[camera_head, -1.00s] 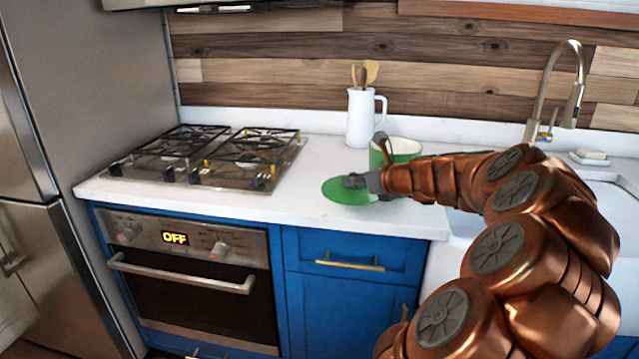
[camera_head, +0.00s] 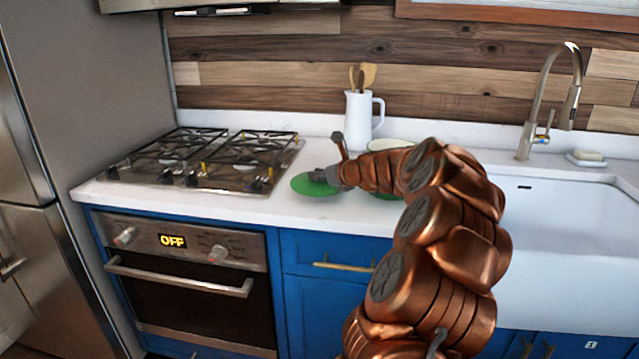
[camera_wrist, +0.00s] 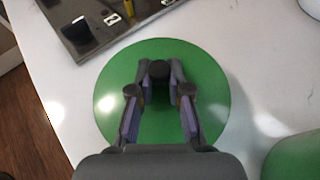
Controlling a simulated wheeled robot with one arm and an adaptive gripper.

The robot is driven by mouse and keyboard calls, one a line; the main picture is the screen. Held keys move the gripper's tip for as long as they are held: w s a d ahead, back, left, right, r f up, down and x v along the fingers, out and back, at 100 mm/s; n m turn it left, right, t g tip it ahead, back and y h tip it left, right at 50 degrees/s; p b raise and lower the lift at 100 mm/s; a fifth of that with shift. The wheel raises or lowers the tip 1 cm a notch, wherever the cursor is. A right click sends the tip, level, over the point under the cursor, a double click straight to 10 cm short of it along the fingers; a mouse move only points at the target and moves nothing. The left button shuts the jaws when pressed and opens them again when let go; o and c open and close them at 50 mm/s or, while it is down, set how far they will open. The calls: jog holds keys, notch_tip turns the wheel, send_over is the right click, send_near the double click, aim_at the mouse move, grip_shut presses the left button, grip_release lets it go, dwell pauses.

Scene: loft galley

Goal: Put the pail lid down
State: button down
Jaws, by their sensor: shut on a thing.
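The pail lid (camera_head: 308,187) is a flat green disc over the white counter, between the stove and the pail. In the wrist view the lid (camera_wrist: 120,75) fills the middle, with a dark knob (camera_wrist: 159,70) between my fingertips. My gripper (camera_head: 322,175) is shut on the lid's knob from above; it also shows in the wrist view (camera_wrist: 160,88). Whether the lid touches the counter or hovers just above it, I cannot tell. The green pail (camera_head: 391,145) stands behind my arm, mostly hidden; its side (camera_wrist: 295,158) shows at the wrist view's lower right.
The gas stove (camera_head: 205,158) lies left of the lid. A white pitcher (camera_head: 361,112) with wooden utensils stands behind. The sink (camera_head: 560,215) and faucet (camera_head: 545,100) are at right. Bare counter (camera_head: 240,203) lies in front of the stove.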

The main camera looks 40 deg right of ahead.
jog(key=shift+f, duration=1)
jog(key=shift+f, duration=0.1)
jog(key=c, duration=1.1)
grip_release()
jog(key=v, duration=1.2)
jog(key=shift+r, duration=0.25)
